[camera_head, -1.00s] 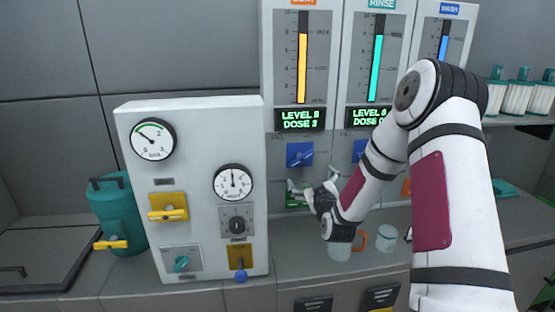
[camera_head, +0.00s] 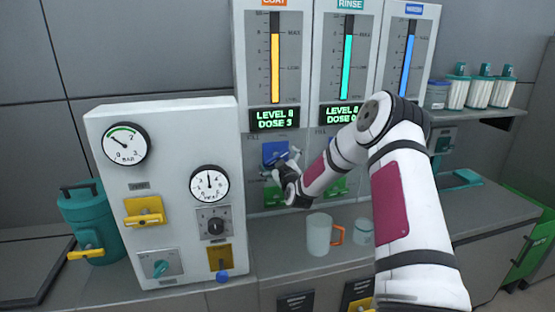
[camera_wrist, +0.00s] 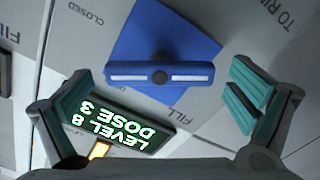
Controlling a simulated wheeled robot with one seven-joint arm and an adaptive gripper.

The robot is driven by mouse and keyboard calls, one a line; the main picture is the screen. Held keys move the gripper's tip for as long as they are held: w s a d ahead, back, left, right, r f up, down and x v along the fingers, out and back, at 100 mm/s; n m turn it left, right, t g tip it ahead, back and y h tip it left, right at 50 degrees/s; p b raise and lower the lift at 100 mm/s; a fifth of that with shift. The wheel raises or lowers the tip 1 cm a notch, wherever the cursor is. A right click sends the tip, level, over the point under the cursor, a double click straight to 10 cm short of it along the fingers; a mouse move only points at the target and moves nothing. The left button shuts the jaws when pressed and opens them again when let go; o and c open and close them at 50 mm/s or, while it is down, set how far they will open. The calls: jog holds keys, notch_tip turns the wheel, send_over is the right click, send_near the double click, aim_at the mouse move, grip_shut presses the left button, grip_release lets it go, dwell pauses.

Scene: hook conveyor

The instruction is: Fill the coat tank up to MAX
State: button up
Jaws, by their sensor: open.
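The coat column (camera_head: 275,70) has an orange level bar whose top is near the MAX mark. Its display (camera_head: 274,119) reads LEVEL 8, DOSE 3, and also shows upside down in the wrist view (camera_wrist: 125,122). Below is the coat's blue FILL valve (camera_head: 270,152); in the wrist view its handle bar (camera_wrist: 160,73) lies across the blue plate, near the words CLOSED and FILL. My gripper (camera_wrist: 155,105) is open and empty, with its fingers apart on either side of the valve and not touching the handle. In the head view my gripper (camera_head: 286,164) partly covers the valve.
A clear mug (camera_head: 319,236) with an orange handle and a second cup (camera_head: 363,231) stand on the counter below. A gauge panel (camera_head: 165,200) stands left of my gripper. The rinse column (camera_head: 347,70) is to the right. Green valves sit below the blue ones.

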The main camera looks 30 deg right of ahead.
jog(key=shift+x, duration=0.95)
jog(key=c, duration=1.1)
jog(key=shift+m, duration=2.9)
